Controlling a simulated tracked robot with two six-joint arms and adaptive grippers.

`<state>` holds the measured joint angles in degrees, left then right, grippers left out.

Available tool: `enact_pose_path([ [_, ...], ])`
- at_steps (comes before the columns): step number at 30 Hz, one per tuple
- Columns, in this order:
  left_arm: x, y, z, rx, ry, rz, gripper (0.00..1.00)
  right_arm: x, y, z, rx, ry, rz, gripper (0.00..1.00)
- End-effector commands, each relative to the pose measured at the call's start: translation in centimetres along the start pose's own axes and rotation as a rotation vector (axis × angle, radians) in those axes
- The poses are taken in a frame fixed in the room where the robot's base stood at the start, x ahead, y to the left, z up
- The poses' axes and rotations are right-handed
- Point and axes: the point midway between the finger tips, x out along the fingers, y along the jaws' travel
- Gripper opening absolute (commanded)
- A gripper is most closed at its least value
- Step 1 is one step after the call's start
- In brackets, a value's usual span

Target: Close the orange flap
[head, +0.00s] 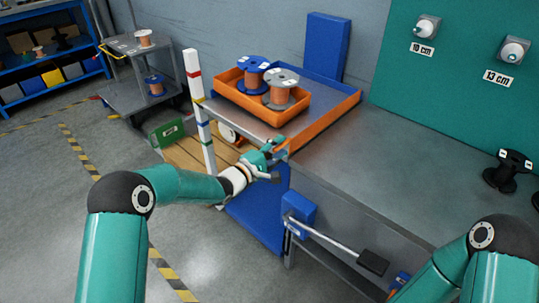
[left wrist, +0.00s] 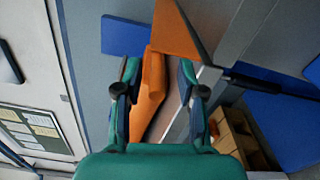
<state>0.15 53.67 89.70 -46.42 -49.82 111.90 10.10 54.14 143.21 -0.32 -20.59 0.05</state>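The orange flap (head: 283,147) shows as a small orange strip at the near left corner of the metal bench, partly hidden by my left gripper. In the left wrist view, an orange panel (left wrist: 151,88) that seems to be the flap lies between the two fingers. My left gripper (head: 272,157) is at that corner, right at the flap. In the left wrist view my left gripper (left wrist: 158,72) has its fingers apart, with gaps beside the orange panel; I cannot tell whether either finger touches it. My right gripper is out of view; only its arm shows.
An orange tray (head: 238,101) on the bench holds a blue-flanged spool (head: 252,72) and a grey-flanged spool (head: 280,88). An orange rail (head: 325,123) edges that area. A striped white post (head: 201,112) stands left of the bench.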

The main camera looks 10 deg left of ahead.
Motion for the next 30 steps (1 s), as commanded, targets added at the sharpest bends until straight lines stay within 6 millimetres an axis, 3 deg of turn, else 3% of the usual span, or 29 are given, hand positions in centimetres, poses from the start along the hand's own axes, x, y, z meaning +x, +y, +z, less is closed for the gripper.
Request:
enact_pose_path([
  [5, -1.8, 0.0, -0.1, -0.001, 0.002, -0.001, 0.39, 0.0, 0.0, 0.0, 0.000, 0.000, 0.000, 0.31],
  [18, -10.1, -0.1, -0.1, -0.002, 0.005, -0.001, 0.39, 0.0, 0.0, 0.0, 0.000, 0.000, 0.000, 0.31],
  [24, -11.8, -0.2, -0.1, -0.002, 0.003, -0.002, 0.39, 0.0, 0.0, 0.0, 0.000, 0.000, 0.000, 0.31],
  [30, -11.9, -0.2, 0.0, -0.001, 0.002, -0.002, 0.39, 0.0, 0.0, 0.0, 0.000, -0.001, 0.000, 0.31],
])
